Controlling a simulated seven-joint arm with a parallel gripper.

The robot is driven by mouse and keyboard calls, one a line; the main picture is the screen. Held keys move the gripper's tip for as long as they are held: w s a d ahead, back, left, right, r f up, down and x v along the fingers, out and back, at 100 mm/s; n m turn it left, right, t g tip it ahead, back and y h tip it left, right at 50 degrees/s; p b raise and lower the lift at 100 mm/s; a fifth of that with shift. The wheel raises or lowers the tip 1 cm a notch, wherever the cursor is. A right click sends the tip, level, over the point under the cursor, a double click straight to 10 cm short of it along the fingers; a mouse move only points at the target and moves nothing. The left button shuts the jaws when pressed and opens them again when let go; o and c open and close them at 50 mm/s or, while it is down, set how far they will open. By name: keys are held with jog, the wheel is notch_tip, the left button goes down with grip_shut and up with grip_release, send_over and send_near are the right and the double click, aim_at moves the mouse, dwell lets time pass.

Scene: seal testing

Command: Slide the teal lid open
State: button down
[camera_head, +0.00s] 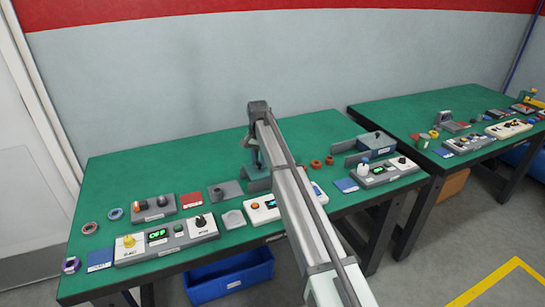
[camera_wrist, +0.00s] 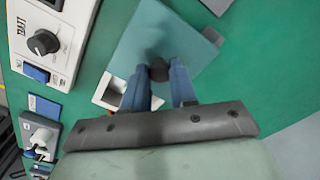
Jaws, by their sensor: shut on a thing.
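The teal lid (camera_wrist: 155,30) is a flat plate with a dark round knob (camera_wrist: 159,72), seen from above in the wrist view. My gripper (camera_wrist: 160,84) has its two blue fingers shut on the knob, one on each side. A light-coloured box edge with a dark opening (camera_wrist: 112,96) shows beside the lid at lower left, partly hidden by a finger. A grey part shows past the lid's upper right corner. In the head view my gripper (camera_head: 254,158) is low over the green table, and my arm hides much of the spot.
A control box with a dark knob and blue button (camera_wrist: 42,45) stands left of the lid in the wrist view. In the head view, panels with knobs (camera_head: 168,240) line the green table's front (camera_head: 130,185). The back left is clear.

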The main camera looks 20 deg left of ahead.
jog(key=shift+s+a, duration=0.35)
jog(key=shift+a, duration=0.05)
jog(key=c, duration=0.9)
grip_release()
notch_tip(320, 180, up, 14)
jog(key=shift+f, duration=0.1)
